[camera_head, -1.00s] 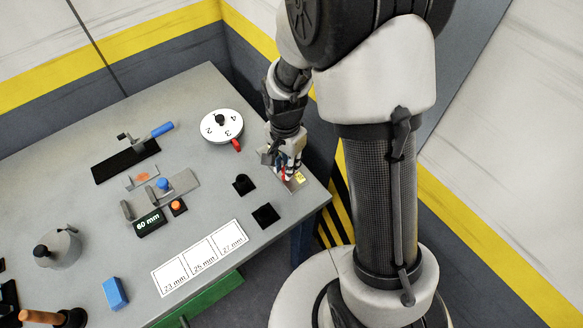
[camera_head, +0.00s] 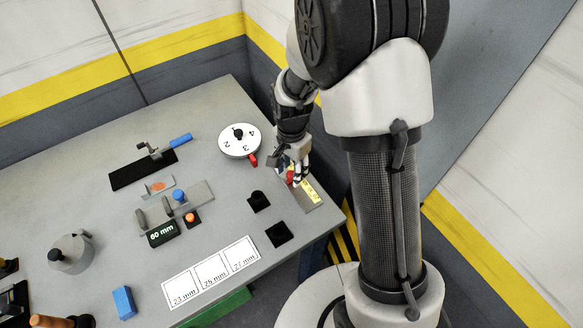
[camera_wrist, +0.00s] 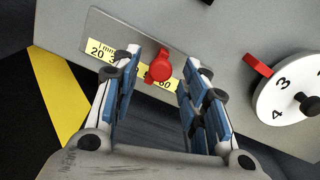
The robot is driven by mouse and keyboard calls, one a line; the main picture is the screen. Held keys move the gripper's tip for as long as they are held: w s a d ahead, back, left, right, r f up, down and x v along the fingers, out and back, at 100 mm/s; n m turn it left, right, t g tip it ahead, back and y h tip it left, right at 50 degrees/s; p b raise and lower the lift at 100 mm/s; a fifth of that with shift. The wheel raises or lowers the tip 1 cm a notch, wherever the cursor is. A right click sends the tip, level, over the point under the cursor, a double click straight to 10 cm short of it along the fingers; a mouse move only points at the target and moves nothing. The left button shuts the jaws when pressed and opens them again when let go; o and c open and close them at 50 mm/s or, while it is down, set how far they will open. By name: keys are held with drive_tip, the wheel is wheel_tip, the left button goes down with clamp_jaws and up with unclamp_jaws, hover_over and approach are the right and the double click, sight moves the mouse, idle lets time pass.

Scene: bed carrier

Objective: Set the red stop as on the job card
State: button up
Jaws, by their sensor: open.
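The red stop (camera_wrist: 160,66) is a red knob on a yellow millimetre scale (camera_wrist: 100,50) fixed to a grey metal plate. In the wrist view it hides the middle of the scale; 20 shows to its left and 60 to its right. My gripper (camera_wrist: 160,64) is open, with one blue-padded finger on each side of the stop in the picture. I cannot tell whether either finger touches it. In the head view my gripper (camera_head: 297,172) is at the plate, and the red stop (camera_head: 290,177) shows partly beside the fingers. I cannot identify a job card.
A white dial (camera_head: 239,141) with a red pointer stands close to my gripper. A 60 mm display (camera_head: 162,234), two black square pieces, a white sheet (camera_head: 212,270) marked in mm, and a blue block (camera_head: 123,302) are on the grey table (camera_head: 95,215).

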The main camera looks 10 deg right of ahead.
sight(291, 173)
wheel_tip(291, 173, up, 12)
idle(0.6)
idle(0.5)
drive_tip(key=s+r+n+t, duration=0.1)
drive_tip(key=s+r+n, duration=0.2)
drive_tip(key=s, duration=0.4)
drive_tip(key=s+d+r+n+t, duration=0.1)
drive_tip(key=s+r+n+t, duration=0.1)
drive_tip(key=s+r+n, duration=0.2)
drive_tip(key=s+d+r+n+t, duration=0.1)
drive_tip(key=s+r+n, duration=0.3)
drive_tip(key=s, duration=0.6)
drive_tip(key=shift+s+r+t, duration=0.15)
drive_tip(key=shift+r+t, duration=0.15)
drive_tip(key=shift+r, duration=0.5)
drive_tip(key=shift+a, duration=0.1)
